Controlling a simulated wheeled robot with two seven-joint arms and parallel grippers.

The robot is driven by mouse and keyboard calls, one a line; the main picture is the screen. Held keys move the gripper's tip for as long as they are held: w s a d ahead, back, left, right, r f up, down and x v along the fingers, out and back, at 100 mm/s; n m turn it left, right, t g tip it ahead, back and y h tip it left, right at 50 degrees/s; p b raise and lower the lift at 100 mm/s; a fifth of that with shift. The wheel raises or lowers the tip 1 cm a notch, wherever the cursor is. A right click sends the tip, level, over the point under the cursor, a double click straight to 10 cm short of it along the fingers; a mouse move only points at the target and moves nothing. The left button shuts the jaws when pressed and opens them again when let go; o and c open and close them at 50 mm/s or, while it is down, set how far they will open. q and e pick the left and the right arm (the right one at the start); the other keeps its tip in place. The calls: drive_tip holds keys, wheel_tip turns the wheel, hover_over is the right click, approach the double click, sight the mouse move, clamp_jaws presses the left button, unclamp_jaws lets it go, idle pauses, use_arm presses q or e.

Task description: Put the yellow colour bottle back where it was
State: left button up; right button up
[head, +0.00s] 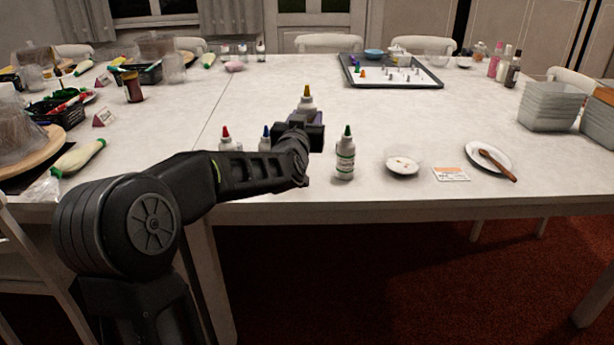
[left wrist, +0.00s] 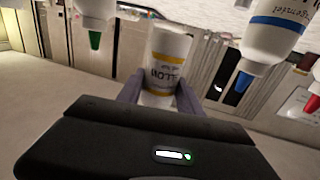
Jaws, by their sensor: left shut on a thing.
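The yellow colour bottle (head: 307,101) is white with a yellow cap and shows above my left gripper in the head view. My left gripper (head: 306,120) is shut on it; in the left wrist view the bottle (left wrist: 168,62) with its yellow bands stands between the two fingers. Its base is hidden by the gripper in the head view, so I cannot tell whether it touches the table. A green-capped bottle (head: 346,155) stands to the right of the gripper. A blue-capped bottle (head: 265,140) and a red-capped bottle (head: 226,139) stand to the left, partly behind my arm.
Right of the green-capped bottle are a small dish (head: 402,166), a card (head: 451,174) and a plate with a wooden spoon (head: 490,158). A dark tray (head: 391,82) lies at the back. The table between the tray and the bottles is clear.

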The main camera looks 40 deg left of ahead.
use_arm(q)
wheel_tip(320, 180, down, 5)
drive_tip(key=shift+r+b, duration=0.1)
drive_tip(key=shift+b, duration=0.6)
drive_tip(key=shift+f+b, duration=0.6)
drive_tip(key=shift+f, duration=1.95)
drive_tip(key=shift+f, duration=0.1)
drive_tip(key=o, duration=0.8)
